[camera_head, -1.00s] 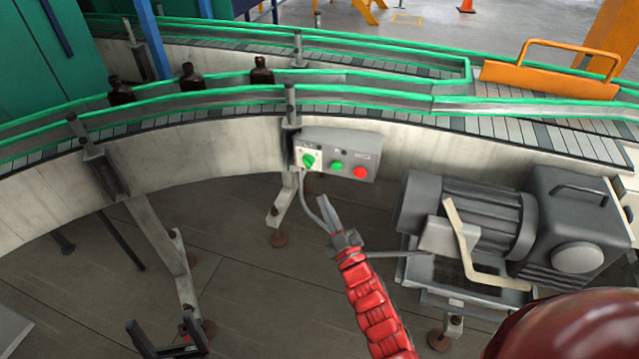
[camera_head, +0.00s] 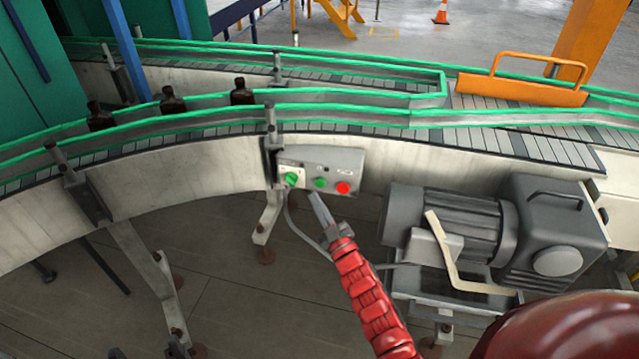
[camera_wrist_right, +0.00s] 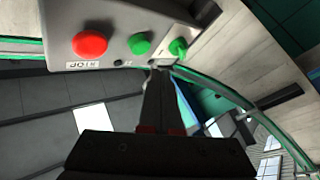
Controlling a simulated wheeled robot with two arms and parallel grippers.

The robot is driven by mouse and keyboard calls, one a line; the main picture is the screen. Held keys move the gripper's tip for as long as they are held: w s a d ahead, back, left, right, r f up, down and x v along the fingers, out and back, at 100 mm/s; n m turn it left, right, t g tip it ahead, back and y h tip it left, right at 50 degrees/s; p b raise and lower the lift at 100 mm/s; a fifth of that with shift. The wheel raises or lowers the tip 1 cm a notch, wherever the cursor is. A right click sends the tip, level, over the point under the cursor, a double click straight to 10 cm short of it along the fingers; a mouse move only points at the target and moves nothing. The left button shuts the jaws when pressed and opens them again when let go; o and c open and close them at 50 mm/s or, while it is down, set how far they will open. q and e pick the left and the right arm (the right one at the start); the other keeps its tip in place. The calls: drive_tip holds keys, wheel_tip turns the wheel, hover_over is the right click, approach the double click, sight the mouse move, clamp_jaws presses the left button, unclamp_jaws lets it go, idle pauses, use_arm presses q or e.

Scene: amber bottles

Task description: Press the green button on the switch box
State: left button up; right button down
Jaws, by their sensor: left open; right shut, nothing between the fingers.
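The grey switch box (camera_head: 330,159) is mounted on the side of the conveyor. It carries a green rotary switch (camera_head: 291,179) on the left, the round green button (camera_head: 320,183) in the middle and a red button (camera_head: 343,188) on the right. My right gripper (camera_head: 314,197) is shut and empty, its tip just below the green button; contact cannot be made out. In the right wrist view, the shut fingers (camera_wrist_right: 158,75) point at the box's edge, near the green button (camera_wrist_right: 139,44) and green switch (camera_wrist_right: 178,48). My left gripper (camera_head: 146,351) is open, mostly cut off at the bottom left.
Several amber bottles (camera_head: 172,101) stand on the curved conveyor with green rails. A grey motor (camera_head: 455,225) stands right of my right arm. An orange handled guard (camera_head: 522,88) sits on the conveyor.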

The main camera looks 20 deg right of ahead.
sight(311, 177)
drive_tip(key=shift+w+d+f, duration=0.1)
drive_tip(key=shift+w+d, duration=0.4)
drive_tip(key=shift+w, duration=0.25)
idle(1.6)
drive_tip(key=shift+w+d, duration=0.25)
drive_tip(key=shift+w, duration=0.1)
drive_tip(key=shift+w+d, duration=0.25)
drive_tip(key=shift+w, duration=0.1)
idle(0.7)
drive_tip(key=shift+s+b, duration=0.1)
drive_tip(key=shift+b, duration=0.2)
drive_tip(key=shift+s+a, duration=0.5)
drive_tip(key=shift+s, duration=0.15)
drive_tip(key=s+a, duration=0.1)
drive_tip(key=s, duration=0.1)
drive_tip(key=s+a+b, duration=0.1)
drive_tip(key=s, duration=0.1)
drive_tip(key=shift+a, duration=0.35)
